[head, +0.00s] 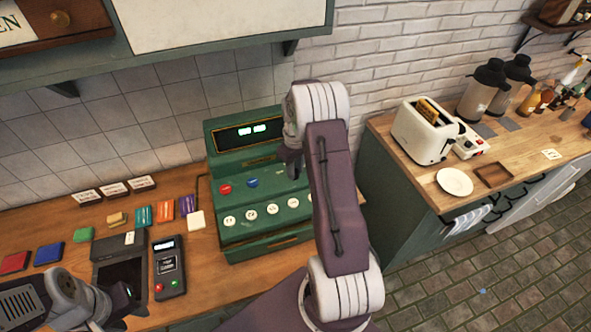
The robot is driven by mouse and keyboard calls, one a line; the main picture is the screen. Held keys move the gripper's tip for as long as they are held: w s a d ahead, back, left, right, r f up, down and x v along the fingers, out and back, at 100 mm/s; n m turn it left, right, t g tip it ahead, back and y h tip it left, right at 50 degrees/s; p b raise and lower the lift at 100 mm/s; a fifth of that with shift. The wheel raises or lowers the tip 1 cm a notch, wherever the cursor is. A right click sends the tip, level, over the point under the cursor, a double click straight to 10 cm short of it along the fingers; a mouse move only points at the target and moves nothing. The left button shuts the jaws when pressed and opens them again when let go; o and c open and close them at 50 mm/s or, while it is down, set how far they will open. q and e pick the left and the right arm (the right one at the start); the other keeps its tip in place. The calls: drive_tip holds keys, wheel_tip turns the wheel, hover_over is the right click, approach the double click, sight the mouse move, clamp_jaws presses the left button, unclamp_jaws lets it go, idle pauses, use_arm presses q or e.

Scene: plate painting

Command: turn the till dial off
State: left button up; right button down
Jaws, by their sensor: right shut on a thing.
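The green till (262,238) stands on the wooden counter, with a lit display (249,132), a red and a blue button, and a row of round white keys. My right gripper (291,168) is at the upper right of the till's face, shut on the till dial. The dial itself is hidden behind the gripper and my arm, so its setting cannot be seen. My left gripper (126,294) is low at the left, over the counter near the dark open-topped box; its jaws are too small and turned to tell.
A card reader (168,265) and a dark box (119,248) stand left of the till. Coloured packets and small cards lie farther left. A toaster (425,131), a white plate (455,182) and flasks (482,90) stand on the right counter. A shelf overhangs above.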

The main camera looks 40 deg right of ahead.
drive_tip(key=shift+w+r, duration=0.1)
drive_tip(key=shift+w, duration=0.05)
idle(0.3)
drive_tip(key=c, duration=1.1)
unclamp_jaws()
wheel_tip(320, 180, up, 8)
drive_tip(key=shift+f+b, duration=0.1)
drive_tip(key=shift+b, duration=1.1)
drive_tip(key=shift+r, duration=0.55)
